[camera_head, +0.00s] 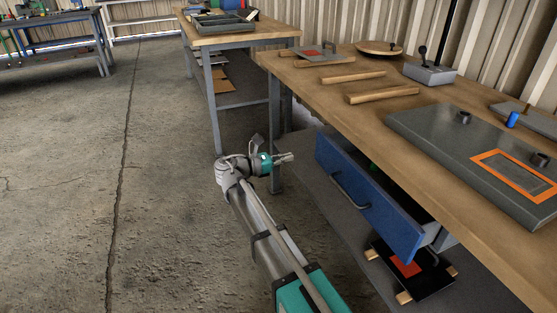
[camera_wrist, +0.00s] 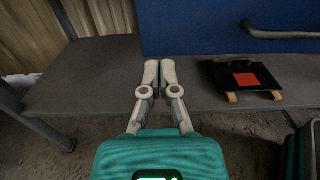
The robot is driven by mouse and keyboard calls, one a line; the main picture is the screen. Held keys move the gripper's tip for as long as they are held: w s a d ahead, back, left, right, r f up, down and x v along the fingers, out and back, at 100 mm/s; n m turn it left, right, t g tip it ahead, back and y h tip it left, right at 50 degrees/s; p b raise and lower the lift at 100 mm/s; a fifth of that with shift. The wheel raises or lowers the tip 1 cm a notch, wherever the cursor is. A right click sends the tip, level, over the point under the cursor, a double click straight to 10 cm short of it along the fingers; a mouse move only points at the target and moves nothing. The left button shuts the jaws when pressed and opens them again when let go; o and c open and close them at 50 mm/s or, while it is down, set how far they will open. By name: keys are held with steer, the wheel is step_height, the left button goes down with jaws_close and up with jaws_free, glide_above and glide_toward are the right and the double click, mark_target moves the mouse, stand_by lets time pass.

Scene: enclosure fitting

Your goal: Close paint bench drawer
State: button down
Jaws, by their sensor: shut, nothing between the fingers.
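The paint bench drawer (camera_head: 366,201) has a blue front with a grey bar handle (camera_head: 350,191). In the head view it stands pulled out from under the wooden bench top, with a gap behind its front. In the wrist view the blue drawer front (camera_wrist: 205,28) fills the top right, with part of its handle (camera_wrist: 282,33). My gripper (camera_head: 288,158) is to the left of the drawer's far end and appears apart from it. In the wrist view my gripper (camera_wrist: 160,66) has its fingers together and empty, over the lower shelf.
The paint bench (camera_head: 330,95) carries wooden bars, a grey panel (camera_head: 470,150) and a joystick box (camera_head: 430,73). A black plate with an orange square (camera_wrist: 243,80) lies on the lower shelf (camera_wrist: 80,80). A bench leg (camera_head: 275,135) stands beside my gripper. Open floor lies left.

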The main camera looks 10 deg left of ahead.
mark_target(320, 149)
steer(key=x, duration=0.9)
steer(key=shift+w+d, duration=0.15)
steer(key=shift+d, duration=0.05)
steer(key=shift+w, duration=0.1)
